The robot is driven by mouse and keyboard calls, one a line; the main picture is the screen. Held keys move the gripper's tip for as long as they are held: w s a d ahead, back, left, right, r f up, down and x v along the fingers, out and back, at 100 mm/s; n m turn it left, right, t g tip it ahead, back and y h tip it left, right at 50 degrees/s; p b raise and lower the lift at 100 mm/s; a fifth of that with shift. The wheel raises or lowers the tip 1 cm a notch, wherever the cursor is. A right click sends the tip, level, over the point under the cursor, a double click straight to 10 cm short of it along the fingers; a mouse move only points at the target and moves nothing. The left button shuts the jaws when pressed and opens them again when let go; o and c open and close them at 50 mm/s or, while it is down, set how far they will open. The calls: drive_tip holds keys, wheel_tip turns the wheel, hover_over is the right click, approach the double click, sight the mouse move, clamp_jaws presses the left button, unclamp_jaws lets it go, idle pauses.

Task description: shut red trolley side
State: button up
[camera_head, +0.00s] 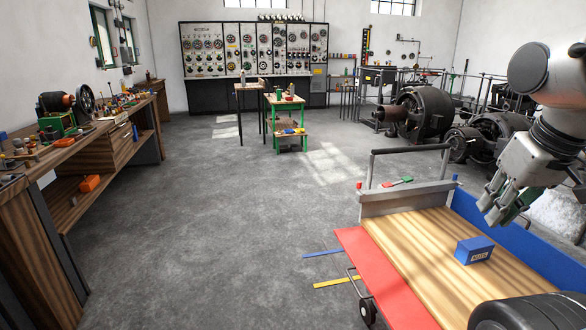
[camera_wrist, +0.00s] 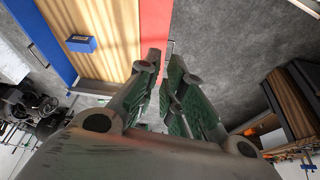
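The trolley has a wooden bed (camera_head: 420,245). Its red side (camera_head: 385,285) is folded outward and down along the bed's left edge. The red side also shows in the wrist view (camera_wrist: 155,25), beyond my fingertips. The trolley's blue side (camera_head: 520,240) appears to stand up along the right edge. My gripper (camera_head: 497,212) hangs over the right part of the trolley in the head view, apart from the red side. In the wrist view my gripper (camera_wrist: 164,58) has its green-padded fingers apart with nothing between them.
A blue labelled box (camera_head: 474,250) lies on the bed. A grey end board (camera_head: 405,200) and a handle rail (camera_head: 410,150) stand at the far end. Yellow (camera_head: 338,282) and blue (camera_head: 323,254) floor strips lie left of the trolley. Open floor separates it from the workbench (camera_head: 60,200).

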drive_tip(key=shift+o, duration=1.3)
drive_tip(key=shift+d, duration=0.1)
drive_tip(key=n+g+h, duration=0.2)
drive_tip(key=n+h, duration=1.1)
drive_tip(key=n, duration=1.7)
hover_over(353, 282)
drive_tip(key=s+d, duration=0.1)
drive_tip(key=s, duration=0.1)
wheel_tip(353, 282, down, 30)
drive_tip(key=s+a+f+n+t, duration=0.1)
drive_tip(key=a+f+n+t, duration=0.2)
drive_tip(key=f+n, duration=0.5)
drive_tip(key=a+f+n+t, duration=0.3)
drive_tip(key=f+n+t, duration=0.1)
drive_tip(key=f, duration=0.9)
drive_tip(key=x, duration=0.6)
drive_tip(key=shift+w+d, duration=0.1)
drive_tip(key=shift+d, duration=0.15)
